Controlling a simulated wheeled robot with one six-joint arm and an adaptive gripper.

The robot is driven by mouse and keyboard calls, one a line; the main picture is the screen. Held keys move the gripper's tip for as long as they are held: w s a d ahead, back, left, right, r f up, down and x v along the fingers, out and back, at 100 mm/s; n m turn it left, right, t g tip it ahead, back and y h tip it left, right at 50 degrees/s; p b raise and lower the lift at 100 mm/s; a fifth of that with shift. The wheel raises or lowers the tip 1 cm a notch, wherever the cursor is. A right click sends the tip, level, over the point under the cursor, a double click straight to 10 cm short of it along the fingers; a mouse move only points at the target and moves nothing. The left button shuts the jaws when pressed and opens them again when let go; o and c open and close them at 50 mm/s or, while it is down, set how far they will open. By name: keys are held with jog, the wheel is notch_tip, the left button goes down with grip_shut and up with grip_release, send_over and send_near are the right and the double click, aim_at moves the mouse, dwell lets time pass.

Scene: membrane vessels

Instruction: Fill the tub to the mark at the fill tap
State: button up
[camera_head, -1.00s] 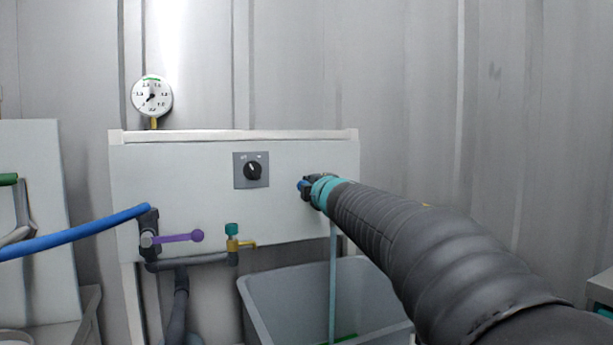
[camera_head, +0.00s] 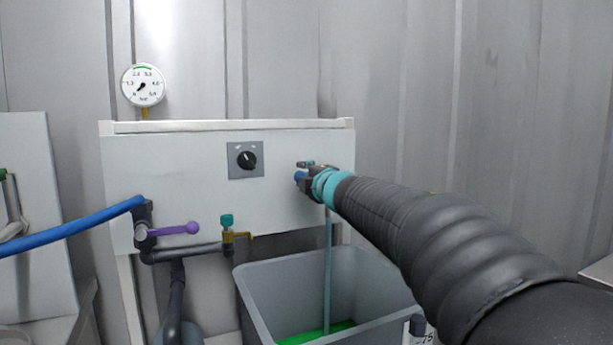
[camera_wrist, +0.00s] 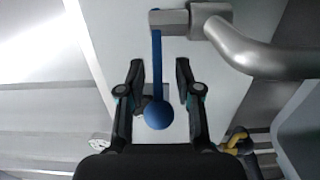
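The fill tap's blue lever with a round knob (camera_wrist: 158,115) stands between the two fingers of my gripper (camera_wrist: 158,80) in the wrist view. The fingers are apart, with a gap on each side of the lever. In the head view my gripper (camera_head: 303,178) is at the right side of the white panel, with the blue knob just showing. A grey metal spout (camera_wrist: 265,58) runs beside the lever. A pale stream (camera_head: 328,275) falls into the grey tub (camera_head: 262,300). Green shows low inside the tub; I cannot tell whether it is liquid or a marking.
The white panel (camera_head: 200,150) carries a black dial switch (camera_head: 246,160), a purple lever (camera_head: 180,229) and a small brass tap (camera_head: 236,236). A round gauge (camera_head: 143,85) sits above it. A blue hose (camera_head: 70,232) crosses at left. A metal surface (camera_head: 600,272) stands at right.

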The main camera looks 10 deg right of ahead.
jog(key=shift+d, duration=0.2)
jog(key=shift+s+d+r, duration=0.1)
jog(key=shift+s, duration=0.15)
jog(key=v, duration=1.1)
jog(key=shift+s, duration=0.2)
dwell(6.2)
